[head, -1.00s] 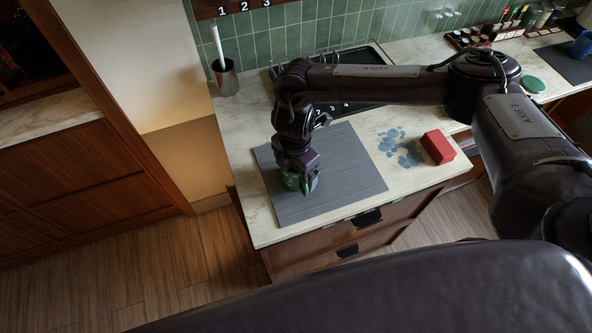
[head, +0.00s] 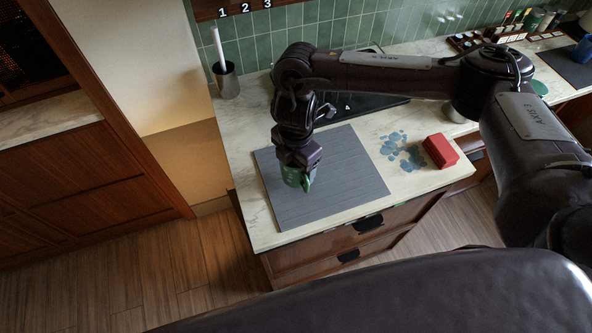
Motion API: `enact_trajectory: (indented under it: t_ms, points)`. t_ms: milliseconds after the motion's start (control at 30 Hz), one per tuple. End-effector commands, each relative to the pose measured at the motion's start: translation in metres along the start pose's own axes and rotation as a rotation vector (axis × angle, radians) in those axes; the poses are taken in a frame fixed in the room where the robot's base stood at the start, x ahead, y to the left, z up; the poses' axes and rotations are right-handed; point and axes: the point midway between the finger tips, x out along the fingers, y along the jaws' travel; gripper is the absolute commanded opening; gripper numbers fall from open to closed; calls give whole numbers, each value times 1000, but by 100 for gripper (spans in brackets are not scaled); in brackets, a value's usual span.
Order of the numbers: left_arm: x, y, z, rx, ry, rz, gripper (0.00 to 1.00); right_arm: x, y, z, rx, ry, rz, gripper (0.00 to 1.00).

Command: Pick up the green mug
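The green mug (head: 297,179) is at the left part of the grey mat (head: 345,190), directly below my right gripper (head: 299,166). The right gripper points down and is shut on the mug, hiding its upper part. The mug appears held a little above the mat, though the gap is hard to see from above. My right arm reaches in from the right, across the back of the counter. My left gripper is not in view.
A red block (head: 440,151) and a blue wet patch (head: 401,150) lie right of the mat. A dark hob (head: 362,107) is behind, partly hidden by my arm. A metal holder (head: 227,83) stands at the back left. The mat's right half is clear.

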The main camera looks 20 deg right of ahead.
Motion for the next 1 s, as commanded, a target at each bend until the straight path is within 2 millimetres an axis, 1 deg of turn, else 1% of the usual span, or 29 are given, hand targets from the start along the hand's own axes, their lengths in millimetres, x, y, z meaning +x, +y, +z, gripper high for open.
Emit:
enact_trajectory:
  t_ms: [67, 100, 200, 400, 500, 600, 733, 900, 1000]
  points:
    - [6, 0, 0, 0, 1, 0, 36, -21, 2, 1, -2, -2, 9, 39]
    - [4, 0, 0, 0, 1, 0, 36, -34, 3, 1, -4, -5, 10, 39]
    - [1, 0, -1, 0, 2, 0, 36, -63, 3, 2, -4, -7, 10, 39]
    - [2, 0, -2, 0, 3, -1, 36, -111, 2, 1, -2, -6, 8, 39]
    - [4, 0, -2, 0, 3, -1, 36, -130, 2, 1, -1, -5, 7, 39]
    - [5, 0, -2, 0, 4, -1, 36, -144, 1, 1, -1, -4, 5, 39]
    - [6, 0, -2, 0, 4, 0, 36, -158, 1, 0, 0, -3, 4, 39]
    - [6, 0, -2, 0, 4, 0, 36, -165, 0, 0, 1, -1, 2, 39]
    - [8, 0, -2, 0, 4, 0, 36, -163, 0, 1, 23, -1, 1, 39]
